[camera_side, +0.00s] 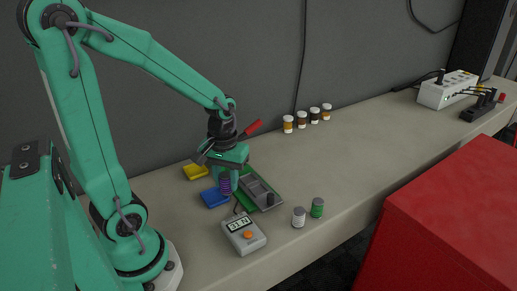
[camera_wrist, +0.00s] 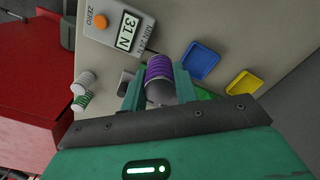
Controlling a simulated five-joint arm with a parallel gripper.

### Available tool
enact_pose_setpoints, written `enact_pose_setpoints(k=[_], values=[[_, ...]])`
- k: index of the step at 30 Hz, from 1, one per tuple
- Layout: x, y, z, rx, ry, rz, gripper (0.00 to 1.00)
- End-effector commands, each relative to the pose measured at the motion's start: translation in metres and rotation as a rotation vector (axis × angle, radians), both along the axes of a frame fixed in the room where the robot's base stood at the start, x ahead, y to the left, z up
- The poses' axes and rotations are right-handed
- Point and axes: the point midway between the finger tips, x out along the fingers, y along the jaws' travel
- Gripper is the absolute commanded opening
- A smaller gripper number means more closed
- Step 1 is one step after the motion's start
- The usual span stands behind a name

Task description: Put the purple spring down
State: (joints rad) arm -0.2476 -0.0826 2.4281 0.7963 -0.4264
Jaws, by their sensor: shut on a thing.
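The purple spring (camera_side: 225,185) is between the fingers of my gripper (camera_side: 229,178), which is shut on it. In the wrist view the purple spring (camera_wrist: 160,70) stands out between the two green fingers (camera_wrist: 160,95), with a grey rounded end showing. In the side view it is at the left end of the green and grey tester (camera_side: 262,192). I cannot tell whether its lower end touches anything.
A blue tray (camera_side: 214,197) and a yellow tray (camera_side: 195,172) lie left of the tester. A white spring (camera_side: 298,217) and a green spring (camera_side: 317,208) stand at the front edge. Several small jars (camera_side: 301,119) and a power strip (camera_side: 447,90) are farther back. A red cabinet (camera_side: 450,220) stands beyond the edge.

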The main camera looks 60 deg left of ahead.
Motion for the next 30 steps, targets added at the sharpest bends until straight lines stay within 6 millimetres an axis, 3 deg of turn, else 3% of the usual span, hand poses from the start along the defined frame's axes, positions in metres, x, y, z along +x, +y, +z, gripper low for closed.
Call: enact_pose_setpoints(k=[18, 30], values=[[0.0, 0.082, -0.049, -0.001, 0.002, 0.003, 0.03], [0.0, 0.091, -0.056, -0.001, 0.001, -0.001, 0.03]])
